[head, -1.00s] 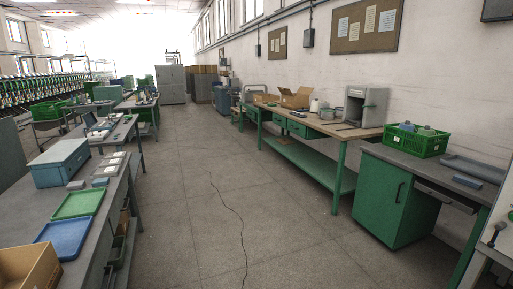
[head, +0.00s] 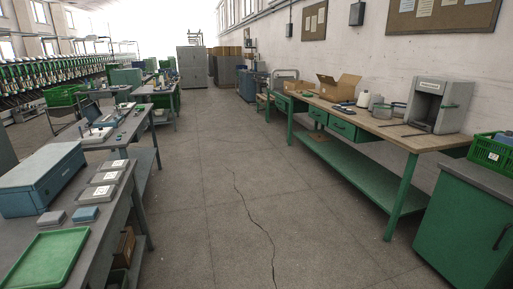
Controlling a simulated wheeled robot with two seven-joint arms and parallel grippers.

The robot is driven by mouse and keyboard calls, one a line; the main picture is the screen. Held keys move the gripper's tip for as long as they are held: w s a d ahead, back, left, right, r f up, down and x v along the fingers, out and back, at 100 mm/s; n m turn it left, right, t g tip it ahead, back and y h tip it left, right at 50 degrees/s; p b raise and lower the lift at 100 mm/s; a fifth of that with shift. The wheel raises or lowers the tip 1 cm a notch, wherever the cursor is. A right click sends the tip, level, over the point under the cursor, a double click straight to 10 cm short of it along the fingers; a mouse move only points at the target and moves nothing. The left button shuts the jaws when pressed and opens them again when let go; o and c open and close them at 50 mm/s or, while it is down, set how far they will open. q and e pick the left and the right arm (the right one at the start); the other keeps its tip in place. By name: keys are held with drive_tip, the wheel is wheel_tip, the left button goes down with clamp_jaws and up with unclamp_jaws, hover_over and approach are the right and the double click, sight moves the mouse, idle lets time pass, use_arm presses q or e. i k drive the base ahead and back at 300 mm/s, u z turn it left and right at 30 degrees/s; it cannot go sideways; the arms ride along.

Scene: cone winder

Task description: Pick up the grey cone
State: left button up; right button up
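I cannot clearly make out a grey cone from here. On the wooden-topped bench (head: 432,143) at the right, a small pale cone-like item (head: 363,99) stands beside a darker one (head: 376,102). They are too small to tell their exact shape or colour. Neither of my grippers is in view.
A grey box-shaped machine (head: 438,106) and an open cardboard box (head: 339,88) stand on that bench. A green cabinet (head: 462,225) is at the near right. A table with a green tray (head: 47,262) and a blue box (head: 42,180) lines the left. The aisle (head: 210,190) between is clear.

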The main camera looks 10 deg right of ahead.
sight(377, 98)
drive_tip(key=z, duration=0.1)
drive_tip(key=i, duration=2.3)
drive_tip(key=z, duration=0.65)
drive_tip(key=i, duration=2.25)
drive_tip(key=z, duration=1.4)
drive_tip(key=i, duration=1.7)
drive_tip(key=z, duration=0.65)
